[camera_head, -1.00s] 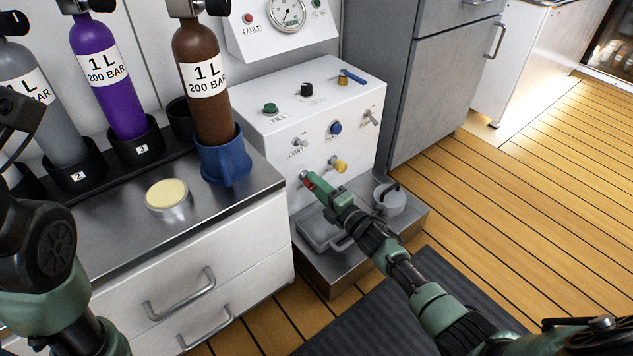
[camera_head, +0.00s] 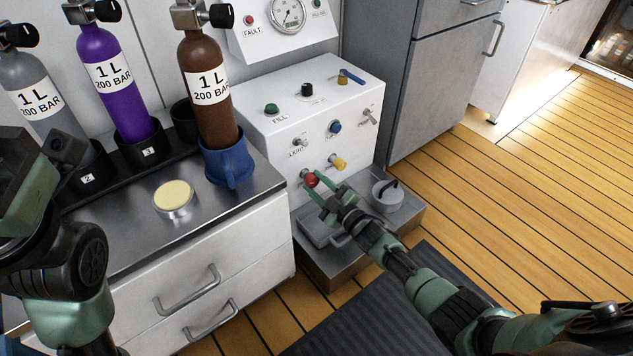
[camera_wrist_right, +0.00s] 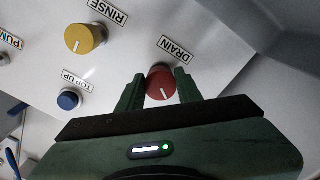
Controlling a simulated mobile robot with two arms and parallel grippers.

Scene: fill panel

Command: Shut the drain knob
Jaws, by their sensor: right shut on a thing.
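The red drain knob (camera_head: 311,180) is on the lower left of the white panel's front face. In the right wrist view the red knob (camera_wrist_right: 161,84), under the DRAIN label (camera_wrist_right: 175,49), sits between the two green fingers, with its white pointer line visible. My right gripper (camera_head: 318,182) is at the panel with its fingers on either side of the knob, shut on it. It also shows in the right wrist view (camera_wrist_right: 159,92). My left arm stands at the left edge of the head view; its gripper fingers are not visible.
A yellow rinse knob (camera_head: 339,163) sits right of the drain knob, with a blue knob (camera_head: 335,127) above. Gas bottles (camera_head: 209,90) and a tin (camera_head: 173,198) are on the counter at left.

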